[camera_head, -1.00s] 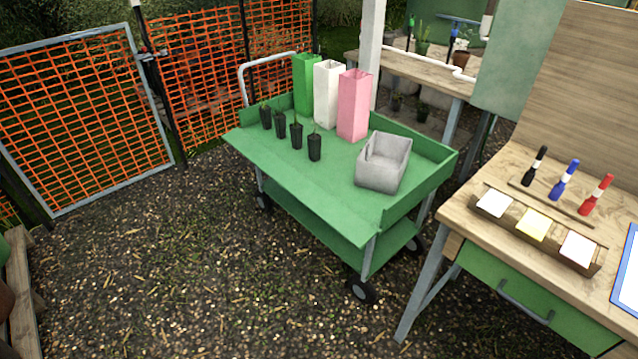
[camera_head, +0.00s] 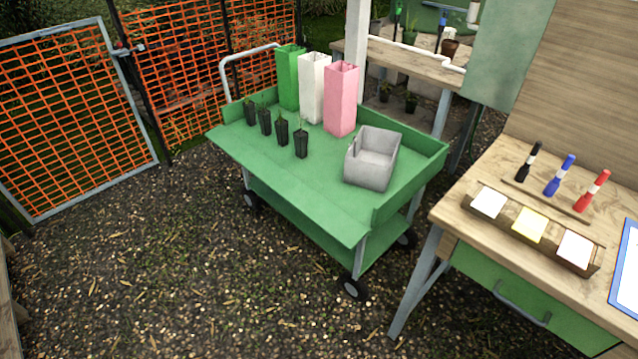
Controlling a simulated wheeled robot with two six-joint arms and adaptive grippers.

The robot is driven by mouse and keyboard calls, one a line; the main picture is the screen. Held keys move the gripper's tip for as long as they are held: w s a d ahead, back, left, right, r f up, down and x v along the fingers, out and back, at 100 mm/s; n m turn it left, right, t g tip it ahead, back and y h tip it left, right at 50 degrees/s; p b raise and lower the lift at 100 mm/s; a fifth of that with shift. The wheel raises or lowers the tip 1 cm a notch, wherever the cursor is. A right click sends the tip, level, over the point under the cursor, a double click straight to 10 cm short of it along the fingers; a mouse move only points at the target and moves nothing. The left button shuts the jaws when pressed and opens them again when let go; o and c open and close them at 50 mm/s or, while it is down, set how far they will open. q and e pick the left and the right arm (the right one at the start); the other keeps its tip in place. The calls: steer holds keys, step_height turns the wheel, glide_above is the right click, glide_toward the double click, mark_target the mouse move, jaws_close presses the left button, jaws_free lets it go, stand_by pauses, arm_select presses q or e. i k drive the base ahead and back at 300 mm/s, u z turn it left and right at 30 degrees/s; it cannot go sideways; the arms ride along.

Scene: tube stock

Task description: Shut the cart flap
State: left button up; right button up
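The green cart (camera_head: 345,208) stands on the gravel in the middle of the view. Raised walls (camera_head: 412,183) show along its back and right side. The cart flap (camera_head: 290,195) is along the near long side. It is folded outward, roughly level with the cart top, and juts past the near end of the right wall. Nothing visibly rests on its outer strip. Neither of my grippers is in view.
On the cart stand green (camera_head: 290,80), white (camera_head: 313,90) and pink (camera_head: 341,100) tall containers, several black seedling pots (camera_head: 301,142) and a grey bin (camera_head: 371,158). A wooden bench (camera_head: 460,215) is close at right. Gravel (camera_head: 200,270) in front is clear.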

mark_target(343, 229)
steer(key=u, duration=0.3)
steer(key=k, duration=0.35)
steer(key=u, duration=1.3)
steer(key=i, duration=1.6)
steer(key=z, duration=0.75)
steer(key=i, duration=0.85)
steer(key=z, duration=1.2)
steer(key=i, duration=0.5)
steer(key=z, duration=0.4)
